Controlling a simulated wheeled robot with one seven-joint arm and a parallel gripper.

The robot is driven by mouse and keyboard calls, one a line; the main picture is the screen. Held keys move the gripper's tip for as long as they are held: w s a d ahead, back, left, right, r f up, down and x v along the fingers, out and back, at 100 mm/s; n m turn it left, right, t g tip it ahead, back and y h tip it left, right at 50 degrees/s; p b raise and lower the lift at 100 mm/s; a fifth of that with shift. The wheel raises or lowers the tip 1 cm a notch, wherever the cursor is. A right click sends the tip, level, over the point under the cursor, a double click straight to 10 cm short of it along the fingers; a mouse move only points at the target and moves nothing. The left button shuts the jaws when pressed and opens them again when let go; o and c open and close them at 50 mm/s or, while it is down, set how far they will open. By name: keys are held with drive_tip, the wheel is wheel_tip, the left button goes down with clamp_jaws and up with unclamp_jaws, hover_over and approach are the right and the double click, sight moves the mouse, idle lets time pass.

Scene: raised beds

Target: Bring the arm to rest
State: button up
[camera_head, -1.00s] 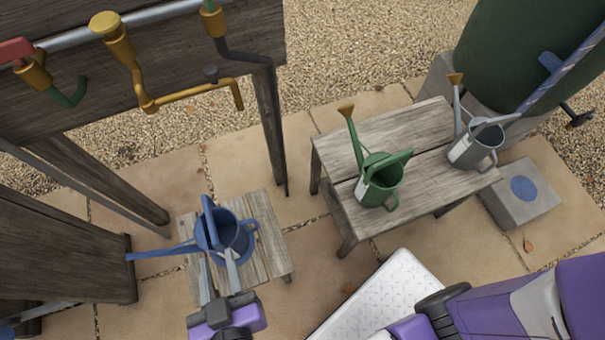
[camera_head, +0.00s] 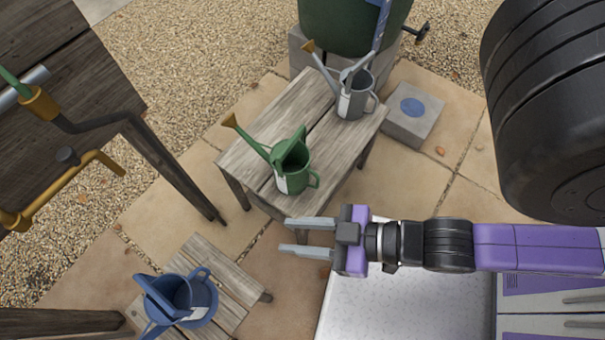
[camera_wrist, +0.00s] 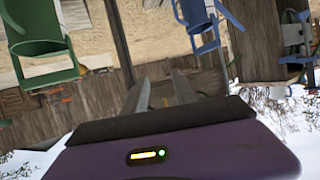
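My gripper (camera_head: 288,237) is open and empty in the head view, its two fingers apart and pointing left, above the edge of my white base top. In the wrist view the fingers (camera_wrist: 160,88) also show apart with nothing between them. The blue watering can (camera_head: 180,300) stands on the low wooden stand at the lower left, clear of the gripper. The green watering can (camera_head: 294,170) stands on the wooden table just beyond the gripper, and the grey watering can (camera_head: 352,98) stands at that table's far end.
The wooden table (camera_head: 270,123) is close to my gripper's fingertips. The low stand (camera_head: 227,275) is at lower left. Taps and pipes (camera_head: 62,185) hang at the left. A concrete block (camera_head: 420,120) with a blue disc and a dark green barrel (camera_head: 345,25) are at the back. Paving at right is open.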

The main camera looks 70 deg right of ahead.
drive_tip(key=shift+m+t+h, duration=0.4)
drive_tip(key=shift+t+h, duration=0.3)
drive_tip(key=d+r, duration=0.1)
drive_tip(key=s+d+r, duration=0.1)
drive_tip(key=r, duration=0.1)
drive_tip(key=d+r, duration=0.1)
drive_tip(key=r, duration=0.1)
drive_tip(key=shift+s, duration=0.35)
wheel_tip(320, 180, up, 12)
drive_tip(key=p, duration=1.2)
drive_tip(key=shift+f, duration=0.15)
